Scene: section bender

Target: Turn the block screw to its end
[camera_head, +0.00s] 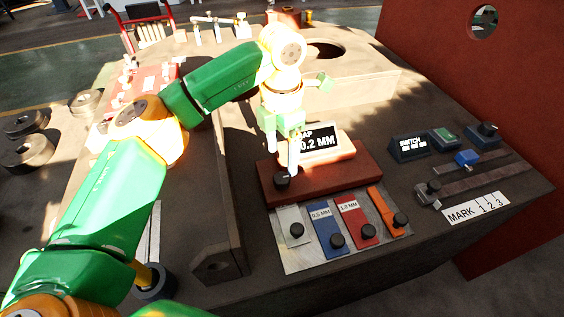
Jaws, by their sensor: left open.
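A red-brown block (340,172) lies on the bench near the middle of the view. A black round knob (282,180), which looks like the block screw, stands on its left end. My left gripper (283,146) points down above and just behind this knob in the picture. It is open, and I see nothing between its fingers. Whether its fingertips touch anything is hard to tell. A dark display (318,143) on the block is partly hidden by the gripper and shows 0.2 MM. My right gripper is not in view.
A plate in front holds several tabs with black knobs, including a blue tab (326,228) and an orange tab (383,205). At right are a switch display (409,147), a slider (467,158) and a MARK label (476,208). Metal rings (30,150) lie at far left.

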